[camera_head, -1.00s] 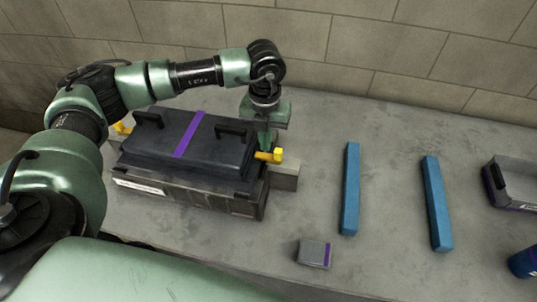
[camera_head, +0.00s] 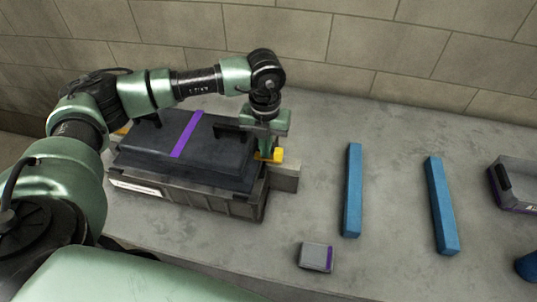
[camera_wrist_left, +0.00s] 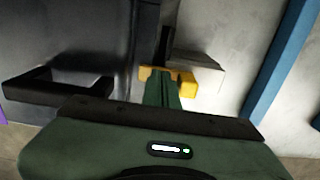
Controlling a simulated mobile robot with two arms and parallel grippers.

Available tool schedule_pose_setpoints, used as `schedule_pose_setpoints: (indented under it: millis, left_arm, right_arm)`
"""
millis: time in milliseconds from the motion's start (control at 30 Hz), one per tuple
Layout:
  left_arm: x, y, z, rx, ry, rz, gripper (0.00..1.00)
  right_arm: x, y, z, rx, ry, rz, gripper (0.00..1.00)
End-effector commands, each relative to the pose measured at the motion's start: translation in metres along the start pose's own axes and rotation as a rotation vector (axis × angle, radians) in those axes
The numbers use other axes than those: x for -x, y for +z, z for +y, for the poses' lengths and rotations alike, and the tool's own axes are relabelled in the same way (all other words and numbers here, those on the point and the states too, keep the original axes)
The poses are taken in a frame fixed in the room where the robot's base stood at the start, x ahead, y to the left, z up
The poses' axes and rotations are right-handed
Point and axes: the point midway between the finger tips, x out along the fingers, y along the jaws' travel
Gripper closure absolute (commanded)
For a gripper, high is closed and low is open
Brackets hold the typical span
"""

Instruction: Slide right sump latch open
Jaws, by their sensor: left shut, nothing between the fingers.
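The dark sump box (camera_head: 190,190) sits on the grey bench at the left, with a flat dark lid, two black handles and a purple stripe. The yellow right latch (camera_head: 272,156) sticks out of its right side. My left gripper (camera_head: 262,152) points down at this latch with its fingers shut and nothing between them. In the left wrist view the fingertips (camera_wrist_left: 163,78) are against or just beside the yellow latch (camera_wrist_left: 186,86); contact is hard to tell. The left latch (camera_head: 122,131) is mostly hidden behind my arm. My right gripper is not in view.
A grey block (camera_head: 286,177) stands beside the box under the right latch. Two blue bars (camera_head: 352,190) (camera_head: 440,205) lie to the right. A small grey box (camera_head: 315,257) with a purple stripe lies in front. A grey tray (camera_head: 513,188) stands at the far right.

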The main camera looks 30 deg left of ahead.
Motion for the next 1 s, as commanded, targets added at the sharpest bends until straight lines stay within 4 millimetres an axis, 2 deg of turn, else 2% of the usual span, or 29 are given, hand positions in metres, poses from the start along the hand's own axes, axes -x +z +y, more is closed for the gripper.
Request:
schedule_pose_setpoints:
  millis: [567,1000]
  left_arm:
    - [0.004,0.0,0.0,0.0,0.0,0.0,1.0]
    - [0.004,0.0,-0.013,-0.001,-0.001,0.0,1.0]
  right_arm:
    - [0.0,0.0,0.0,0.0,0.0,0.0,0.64]
    - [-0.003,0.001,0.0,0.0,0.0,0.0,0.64]
